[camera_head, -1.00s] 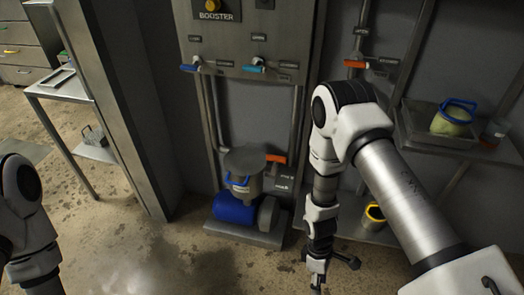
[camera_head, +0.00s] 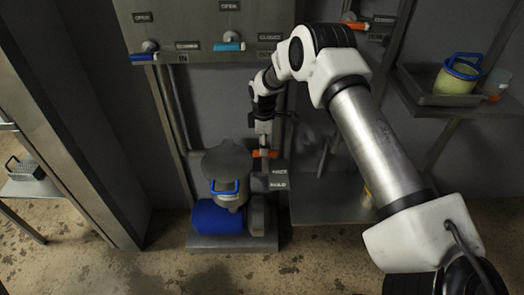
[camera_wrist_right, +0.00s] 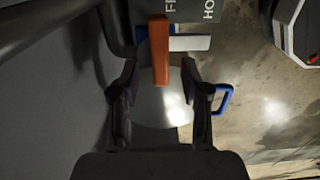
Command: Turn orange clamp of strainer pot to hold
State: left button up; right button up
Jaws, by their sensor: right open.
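The strainer pot (camera_head: 228,165) stands low against the wall, with a grey lid and a blue handle. Its orange clamp (camera_head: 265,153) sticks out at the pot's upper right. My right gripper (camera_head: 263,140) points down at the clamp from above. In the right wrist view the open fingers (camera_wrist_right: 159,78) stand on either side of the orange clamp (camera_wrist_right: 160,50), whose near end reaches between them. I cannot tell whether they touch it. A HOLD label (camera_head: 279,186) lies right of the pot. My left gripper is out of view.
A blue motor (camera_head: 215,217) sits under the pot on a metal base (camera_head: 232,243). The panel above bears a blue lever (camera_head: 143,57) and a teal lever (camera_head: 229,46). A metal post (camera_head: 75,150) rises at left. A shelf tray (camera_head: 420,96) holds a blue-handled container at right.

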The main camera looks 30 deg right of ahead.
jog(key=shift+f, duration=1.25)
grip_shut()
